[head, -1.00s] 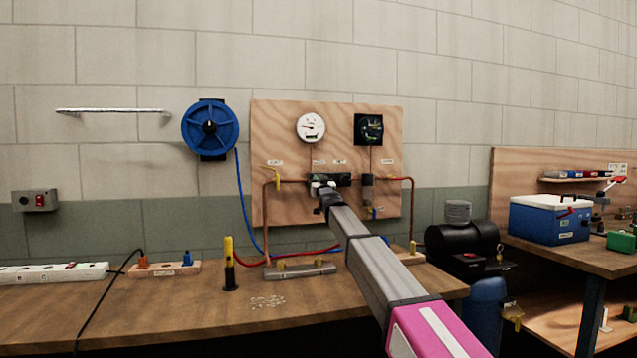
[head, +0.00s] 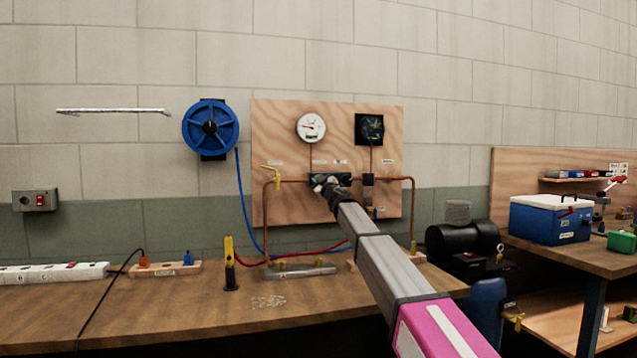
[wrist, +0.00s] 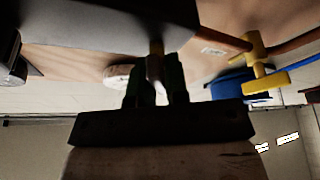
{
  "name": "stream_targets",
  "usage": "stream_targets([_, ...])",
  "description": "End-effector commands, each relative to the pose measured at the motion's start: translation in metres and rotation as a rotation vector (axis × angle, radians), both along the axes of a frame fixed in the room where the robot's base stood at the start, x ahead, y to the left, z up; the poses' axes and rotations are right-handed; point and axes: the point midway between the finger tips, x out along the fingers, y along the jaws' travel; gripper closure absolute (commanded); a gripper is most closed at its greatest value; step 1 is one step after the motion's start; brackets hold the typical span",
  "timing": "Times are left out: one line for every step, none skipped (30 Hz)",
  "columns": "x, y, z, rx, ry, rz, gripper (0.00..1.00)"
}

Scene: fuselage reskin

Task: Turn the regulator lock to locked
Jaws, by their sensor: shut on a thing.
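The regulator (head: 345,179) is a dark block in the copper pipe line on the plywood panel. My gripper (head: 322,183) is at its left part in the head view and covers some of it. In the wrist view the fingers of my gripper (wrist: 155,84) are shut on a small brass-coloured piece, the regulator lock (wrist: 156,62), just under a dark body. The fingers hide most of the lock. I cannot read whether it stands at locked.
A yellow valve handle (head: 271,171) is left of the regulator; it also shows in the wrist view (wrist: 262,72). A white gauge (head: 311,127) and a dark gauge (head: 369,129) hang above. A blue hose reel (head: 210,128) is on the wall at left.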

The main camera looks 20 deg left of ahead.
Motion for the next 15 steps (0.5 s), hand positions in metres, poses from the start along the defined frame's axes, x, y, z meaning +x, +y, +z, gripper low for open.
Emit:
stream_targets([0.0001,-0.0002,-0.0005,-0.038,-0.023,0.000,1.00])
stream_targets([0.0001,-0.0001,-0.0006,-0.063,-0.039,0.000,1.00])
stream_targets([0.0000,0.0000,-0.0007,-0.095,-0.058,0.000,1.00])
stream_targets([0.0000,-0.0001,-0.0008,-0.120,-0.074,0.000,1.00])
stream_targets([0.0000,0.0000,-0.0009,-0.144,-0.088,0.000,1.00])
stream_targets([-0.0001,0.0001,-0.0010,-0.176,-0.108,0.000,1.00])
stream_targets([-0.0001,0.0002,-0.0011,-0.201,-0.123,0.001,1.00])
stream_targets([-0.0001,0.0002,-0.0012,-0.225,-0.138,0.000,1.00])
stream_targets([-0.0002,0.0002,-0.0012,-0.257,-0.158,0.000,1.00])
stream_targets([-0.0003,0.0004,-0.0012,-0.283,-0.173,0.000,1.00])
stream_targets([-0.0004,0.0005,-0.0012,-0.307,-0.188,0.000,1.00])
stream_targets([-0.0005,0.0005,-0.0012,-0.339,-0.208,0.000,1.00])
stream_targets([-0.0006,0.0007,-0.0013,-0.364,-0.224,0.000,1.00])
stream_targets([-0.0008,0.0010,-0.0014,-0.389,-0.238,0.001,1.00])
stream_targets([-0.0008,0.0011,-0.0014,-0.420,-0.257,0.001,1.00])
